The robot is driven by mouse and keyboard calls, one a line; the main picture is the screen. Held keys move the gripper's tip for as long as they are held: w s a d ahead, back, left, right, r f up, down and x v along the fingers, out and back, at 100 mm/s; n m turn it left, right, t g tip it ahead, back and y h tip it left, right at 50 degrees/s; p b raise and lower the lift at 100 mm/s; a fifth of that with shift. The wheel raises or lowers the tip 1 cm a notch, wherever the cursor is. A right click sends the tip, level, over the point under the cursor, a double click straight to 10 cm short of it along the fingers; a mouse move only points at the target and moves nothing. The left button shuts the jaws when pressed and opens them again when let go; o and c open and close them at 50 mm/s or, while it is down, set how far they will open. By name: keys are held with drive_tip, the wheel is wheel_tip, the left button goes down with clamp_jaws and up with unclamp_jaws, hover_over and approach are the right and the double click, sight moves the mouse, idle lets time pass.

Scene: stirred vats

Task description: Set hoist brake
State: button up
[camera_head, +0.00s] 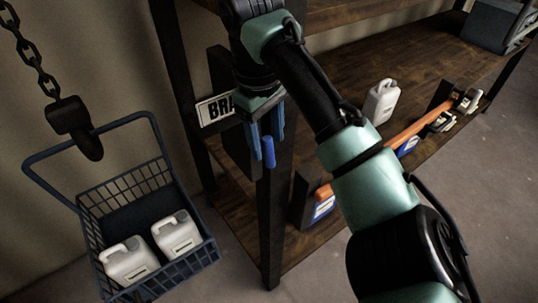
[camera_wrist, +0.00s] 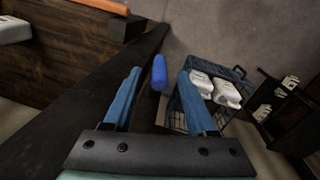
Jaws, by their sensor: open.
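A sign reading "BRA", partly hidden by my arm (camera_head: 215,108), is mounted by the dark rack post. A blue rounded handle (camera_head: 268,152) shows just below it, beside my gripper's fingers. In the wrist view the blue handle (camera_wrist: 159,72) appears between the two blue fingertips, with gaps on both sides. My gripper (camera_head: 265,140) points down and is open and empty; its two fingers also show in the wrist view (camera_wrist: 160,80). The hoist chain (camera_head: 27,50) and dark hook (camera_head: 75,125) hang at the left, with the hook at the handle of a blue basket (camera_head: 215,243).
Two white jugs (camera_head: 128,262) (camera_head: 177,235) stand in the basket. The wooden rack shelf (camera_head: 345,85) holds another white jug (camera_head: 381,102) and an orange bar (camera_head: 405,134). The dark rack post (camera_head: 272,225) stands close to my gripper.

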sight(269, 154)
drive_tip(key=shift+w+d+f, duration=0.1)
drive_tip(key=shift+w+f, duration=0.05)
drive_tip(key=shift+f, duration=1.1)
drive_tip(key=shift+w+d+f, duration=0.1)
drive_tip(key=shift+f, duration=1.15)
clamp_jaws()
drive_tip(key=shift+r+p, duration=0.1)
drive_tip(key=shift+p, duration=0.2)
